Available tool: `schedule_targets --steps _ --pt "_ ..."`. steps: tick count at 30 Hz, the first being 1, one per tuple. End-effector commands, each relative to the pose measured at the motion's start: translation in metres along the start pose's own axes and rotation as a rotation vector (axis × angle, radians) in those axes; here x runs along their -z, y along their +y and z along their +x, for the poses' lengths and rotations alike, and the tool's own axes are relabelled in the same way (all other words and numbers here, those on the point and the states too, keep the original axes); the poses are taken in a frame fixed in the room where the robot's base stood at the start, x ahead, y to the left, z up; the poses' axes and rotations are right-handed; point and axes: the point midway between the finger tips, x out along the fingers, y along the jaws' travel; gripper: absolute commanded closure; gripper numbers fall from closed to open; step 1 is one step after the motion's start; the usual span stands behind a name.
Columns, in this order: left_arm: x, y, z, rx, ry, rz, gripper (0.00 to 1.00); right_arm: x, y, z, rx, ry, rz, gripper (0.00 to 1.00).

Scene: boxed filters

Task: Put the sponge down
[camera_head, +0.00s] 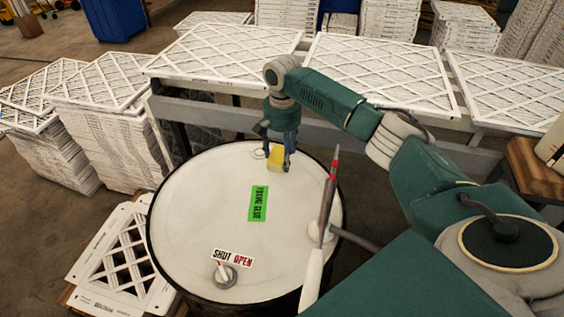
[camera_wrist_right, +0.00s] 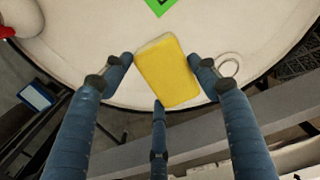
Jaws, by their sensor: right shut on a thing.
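The yellow sponge (camera_head: 276,158) is at the far side of the white drum lid (camera_head: 190,200), between the fingers of my right gripper (camera_head: 278,150). In the right wrist view the sponge (camera_wrist_right: 167,72) sits between the blue fingers of the right gripper (camera_wrist_right: 164,66), over the lid (camera_wrist_right: 100,40) near its rim. The gripper is shut on it. Whether the sponge touches the lid is hard to tell. My left gripper is not in view.
A green label (camera_head: 258,203) and a SHUT/OPEN label (camera_head: 232,257) with a small valve (camera_head: 223,277) are on the lid. A grey rail (camera_head: 230,117) and white filters (camera_head: 225,52) stand behind the drum. The left part of the lid is clear.

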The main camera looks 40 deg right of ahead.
Motion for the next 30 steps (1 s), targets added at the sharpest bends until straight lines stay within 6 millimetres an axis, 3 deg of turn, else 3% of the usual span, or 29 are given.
schedule_targets --steps 10,23,24,26,30 --pt "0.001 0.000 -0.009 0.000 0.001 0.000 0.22 -0.001 0.000 0.042 -0.001 -0.001 -0.001 0.61" --pt "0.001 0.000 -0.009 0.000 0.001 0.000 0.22 0.000 0.000 0.049 0.001 0.000 -0.001 0.61" --pt "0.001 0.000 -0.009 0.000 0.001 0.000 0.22 0.000 -0.001 0.050 0.001 0.000 -0.001 0.36" --pt "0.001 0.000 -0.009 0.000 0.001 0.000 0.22 0.000 -0.001 0.050 0.001 0.001 -0.001 0.25" --pt "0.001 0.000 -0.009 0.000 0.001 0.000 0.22 0.000 0.000 0.049 0.001 0.001 -0.001 0.22"
